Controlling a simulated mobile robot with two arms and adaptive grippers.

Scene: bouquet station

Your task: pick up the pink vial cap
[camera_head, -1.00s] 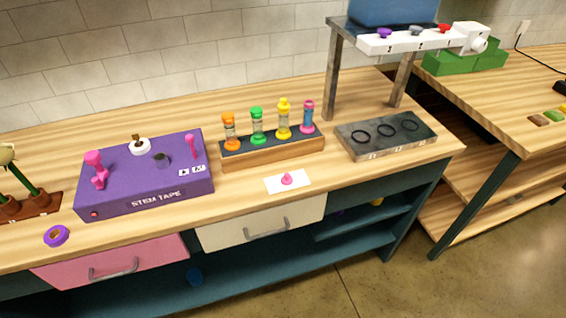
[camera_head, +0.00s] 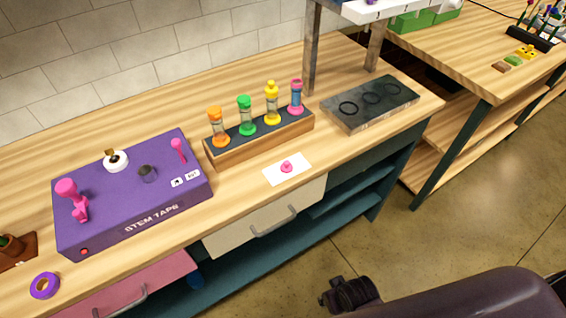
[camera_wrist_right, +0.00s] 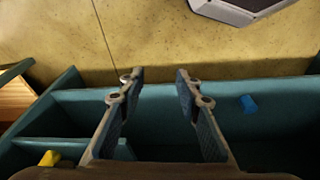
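The pink vial cap (camera_head: 286,167) sits on a white card (camera_head: 299,172) on the wooden bench in the head view, near the front edge. Behind it a wooden rack (camera_head: 262,141) holds upright vials with orange, green, yellow and pink ends. My right gripper (camera_head: 345,292) is low in the head view, in front of the bench and apart from the cap. In the right wrist view its two fingers (camera_wrist_right: 158,78) are spread with nothing between them, above the floor and the bench's teal shelf. The cap is not in the wrist view. My left gripper is not in view.
The purple stem tape box (camera_head: 133,199) stands to the left with a purple tape roll (camera_head: 45,285) before it. A dark slab with rings (camera_head: 370,103) lies at the right under a raised stand (camera_head: 312,50). The bench around the card is clear.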

